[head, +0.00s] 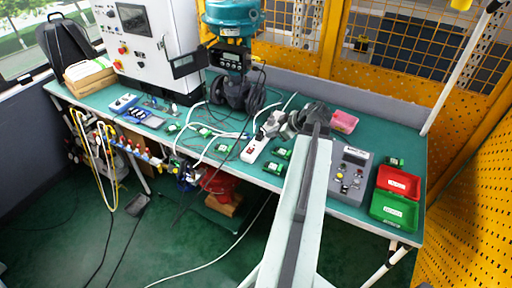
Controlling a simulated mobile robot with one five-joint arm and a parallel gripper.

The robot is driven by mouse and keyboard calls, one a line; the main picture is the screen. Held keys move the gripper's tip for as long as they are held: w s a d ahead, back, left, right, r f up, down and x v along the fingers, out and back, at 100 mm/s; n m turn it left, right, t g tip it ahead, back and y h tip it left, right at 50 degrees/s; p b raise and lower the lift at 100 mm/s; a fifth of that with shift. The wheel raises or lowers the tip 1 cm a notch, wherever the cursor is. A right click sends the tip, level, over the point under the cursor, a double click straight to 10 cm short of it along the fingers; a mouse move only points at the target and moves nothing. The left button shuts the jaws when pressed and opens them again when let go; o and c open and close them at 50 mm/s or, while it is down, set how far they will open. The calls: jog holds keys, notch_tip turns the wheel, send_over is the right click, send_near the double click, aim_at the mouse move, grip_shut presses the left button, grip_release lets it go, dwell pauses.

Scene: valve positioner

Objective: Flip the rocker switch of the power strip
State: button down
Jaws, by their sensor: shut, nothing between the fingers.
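The white power strip (254,150) lies near the front edge of the green bench, just left of my arm. A small dark reddish spot on its top looks like the rocker switch; its position is too small to read. My gripper (266,131) is shut and empty at the strip's far end, reaching in from the right. I cannot tell whether its fingertips touch the strip. My arm's long pale link hides part of the bench to the right.
Small green terminal blocks (273,168) and white cables surround the strip. A grey control box (350,175), a red bin (398,182) and a green bin (391,209) stand at the right. A teal valve actuator (232,18) stands behind, beside a white cabinet (150,45).

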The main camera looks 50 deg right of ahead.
jog(key=b, duration=0.8)
send_over(251, 147)
jog(key=s, duration=0.3)
notch_tip(251, 147, down, 8)
jog(key=shift+s+r, duration=0.1)
jog(key=shift+s, duration=0.05)
notch_tip(251, 147, down, 2)
jog(key=shift+d+f+b, duration=0.15)
jog(key=shift+f+b, duration=0.1)
jog(key=shift+b, duration=0.9)
jog(key=shift+f+b, duration=0.35)
jog(key=shift+f, duration=0.05)
jog(key=shift+d, duration=0.1)
